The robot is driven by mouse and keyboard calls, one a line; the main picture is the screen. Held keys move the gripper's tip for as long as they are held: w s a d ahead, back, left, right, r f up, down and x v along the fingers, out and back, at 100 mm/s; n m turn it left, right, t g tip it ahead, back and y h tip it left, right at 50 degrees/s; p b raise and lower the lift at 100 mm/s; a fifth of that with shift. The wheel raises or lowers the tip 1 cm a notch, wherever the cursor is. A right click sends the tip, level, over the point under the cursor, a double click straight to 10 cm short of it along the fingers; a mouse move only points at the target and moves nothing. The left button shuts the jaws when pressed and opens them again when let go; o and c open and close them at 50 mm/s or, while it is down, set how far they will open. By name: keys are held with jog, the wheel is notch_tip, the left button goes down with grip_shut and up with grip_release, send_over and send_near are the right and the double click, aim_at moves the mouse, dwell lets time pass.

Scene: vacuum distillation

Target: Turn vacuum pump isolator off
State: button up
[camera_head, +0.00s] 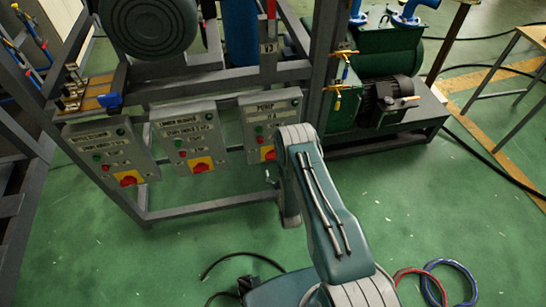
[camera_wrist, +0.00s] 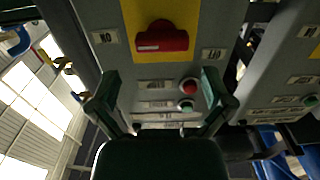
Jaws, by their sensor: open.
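A grey control box labelled PUMP (camera_head: 272,107) is the right one of three on the frame in the head view. Its red rotary switch (camera_head: 267,153) on a yellow plate is partly hidden by my arm. The wrist view shows a box upside down, apparently this one, with a red switch (camera_wrist: 162,37) on a yellow plate. The switch's handle lies roughly crosswise, between a label at left reading ON inverted and another at right. My gripper (camera_wrist: 158,82) is open and empty, its fingers apart below the switch in the picture, not around it. My arm hides the gripper in the head view.
Two similar boxes, a middle one (camera_head: 188,134) and a left one (camera_head: 111,151), hang beside it. Cables (camera_head: 447,280) lie on the green floor. A red button (camera_wrist: 188,87) and green button (camera_wrist: 186,105) sit between my fingers in the picture.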

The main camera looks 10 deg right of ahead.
aim_at(274, 159)
jog(key=w, duration=0.6)
jog(key=shift+w+a, duration=0.15)
jog(key=shift+w, duration=0.25)
jog(key=shift+c, duration=0.3)
jog(key=c, duration=0.8)
